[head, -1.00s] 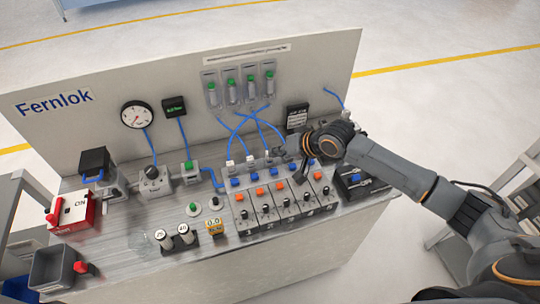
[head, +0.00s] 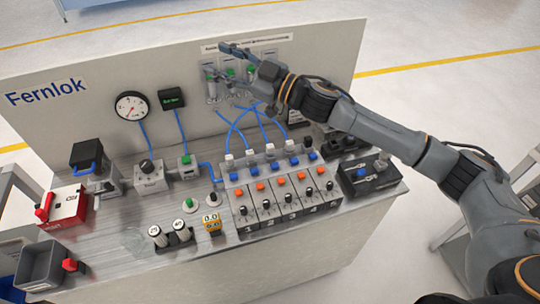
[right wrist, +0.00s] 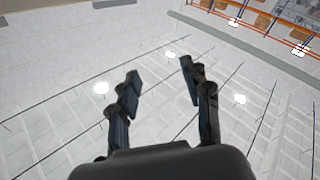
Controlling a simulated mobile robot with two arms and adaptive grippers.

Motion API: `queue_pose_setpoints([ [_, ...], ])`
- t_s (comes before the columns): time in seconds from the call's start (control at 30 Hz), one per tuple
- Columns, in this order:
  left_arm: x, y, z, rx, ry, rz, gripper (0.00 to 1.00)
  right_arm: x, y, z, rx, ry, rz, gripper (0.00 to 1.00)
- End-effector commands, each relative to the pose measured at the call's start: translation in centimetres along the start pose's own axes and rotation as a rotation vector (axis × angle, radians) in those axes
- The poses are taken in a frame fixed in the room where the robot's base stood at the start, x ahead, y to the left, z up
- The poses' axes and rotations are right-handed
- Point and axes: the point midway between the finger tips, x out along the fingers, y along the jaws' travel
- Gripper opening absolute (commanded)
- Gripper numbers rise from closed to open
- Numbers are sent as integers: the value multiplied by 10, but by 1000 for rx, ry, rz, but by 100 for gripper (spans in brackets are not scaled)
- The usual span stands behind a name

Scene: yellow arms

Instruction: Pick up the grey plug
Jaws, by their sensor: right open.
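A small grey plug-like piece (head: 380,166) stands on the black block (head: 370,180) at the right end of the bench, beside a blue one (head: 361,173). Several more pale grey or white plugs, one of them (head: 270,150), stand in a row along the back of the numbered valve bank. I cannot tell for sure which is the grey plug meant. My right gripper (head: 222,62) is raised in front of the upright panel, fingers pointing left, well away from the block. In the right wrist view its fingers (right wrist: 160,68) are apart with nothing between them. My left gripper is out of view.
Blue hoses (head: 250,122) run from the panel to the valve bank (head: 275,205). A gauge (head: 131,106), a red box (head: 65,208) and a grey bin (head: 44,268) are at the left. The bench's front right is clear.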

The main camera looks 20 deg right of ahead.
Motion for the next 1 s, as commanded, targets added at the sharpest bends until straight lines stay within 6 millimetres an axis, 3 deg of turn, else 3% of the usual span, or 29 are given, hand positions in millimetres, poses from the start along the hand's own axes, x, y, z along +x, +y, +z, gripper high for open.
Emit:
queue_pose_setpoints([
  [0.1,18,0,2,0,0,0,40,4,-50,-29,-295,140,-219,48],
  [0.2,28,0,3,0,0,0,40,-3,-96,-32,-542,210,-428,48],
  [0.3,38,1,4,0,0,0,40,-19,-134,-14,-783,230,-653,48],
  [0.43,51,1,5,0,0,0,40,-48,-157,33,-1084,172,-955,48],
  [0.57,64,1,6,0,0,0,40,-81,-142,89,-1354,6,-1242,48],
  [0.7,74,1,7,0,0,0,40,-113,-94,129,-1564,-250,-1480,48],
  [0.83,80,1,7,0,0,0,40,-133,-54,142,-1667,-458,-1600,48],
  [1.0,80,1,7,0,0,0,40,-143,-32,147,-1708,-579,-1655,48],
])
